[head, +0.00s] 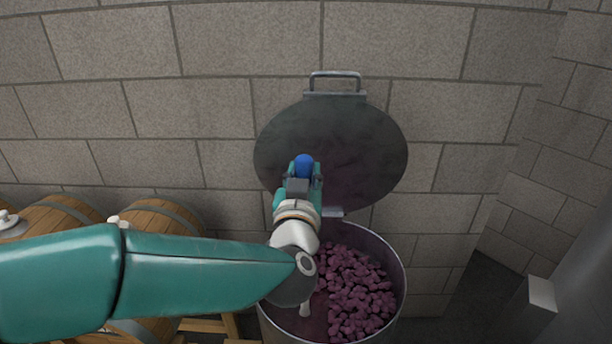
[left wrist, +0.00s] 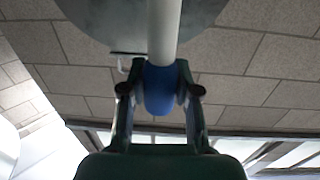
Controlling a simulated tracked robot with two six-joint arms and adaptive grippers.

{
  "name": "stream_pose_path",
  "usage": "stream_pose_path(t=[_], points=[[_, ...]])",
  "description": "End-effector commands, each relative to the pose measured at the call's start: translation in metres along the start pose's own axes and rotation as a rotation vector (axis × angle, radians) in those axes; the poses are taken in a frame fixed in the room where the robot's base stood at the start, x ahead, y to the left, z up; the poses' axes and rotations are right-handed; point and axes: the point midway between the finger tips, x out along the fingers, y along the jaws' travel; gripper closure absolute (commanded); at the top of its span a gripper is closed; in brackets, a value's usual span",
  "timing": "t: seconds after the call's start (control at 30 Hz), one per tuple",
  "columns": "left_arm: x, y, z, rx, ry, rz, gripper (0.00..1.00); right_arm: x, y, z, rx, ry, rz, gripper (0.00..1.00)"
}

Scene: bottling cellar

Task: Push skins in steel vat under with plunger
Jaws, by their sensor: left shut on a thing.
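The steel vat (head: 377,246) stands open at the lower middle of the head view. Purple skins (head: 358,292) lie in it, heaped more to the right side. My left gripper (head: 302,172) is above the vat's back left part, in front of the raised lid. It is shut on the blue grip of the plunger (head: 304,165). In the left wrist view the blue grip (left wrist: 159,92) sits between the fingers of my left gripper (left wrist: 160,95), with a pale shaft running up out of the picture. My arm hides part of the vat's left side. The plunger's lower end is not clearly visible.
The vat's round lid (head: 345,140) with a handle stands raised behind the vat, against the block wall. Wooden barrels (head: 155,215) lie on a rack at the left. A grey post (head: 541,292) and a large grey cylinder (head: 590,255) stand at the right.

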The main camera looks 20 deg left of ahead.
Motion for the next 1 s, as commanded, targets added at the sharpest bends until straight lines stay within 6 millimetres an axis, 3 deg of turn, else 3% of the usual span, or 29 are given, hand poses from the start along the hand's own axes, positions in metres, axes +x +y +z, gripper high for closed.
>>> stream_pose_path(t=[0.03,0.63,1.0], points=[[0.000,0.000,-0.012,-0.001,0.004,0.000,1.00,-0.009,-0.003,0.000,0.000,0.000,0.000,0.63],[0.000,0.000,-0.070,-0.002,0.005,0.001,1.00,-0.058,-0.021,0.000,0.000,0.000,0.000,0.63],[0.000,0.001,-0.076,-0.002,0.004,0.001,1.00,-0.063,-0.023,0.000,0.000,0.000,0.000,0.63]])
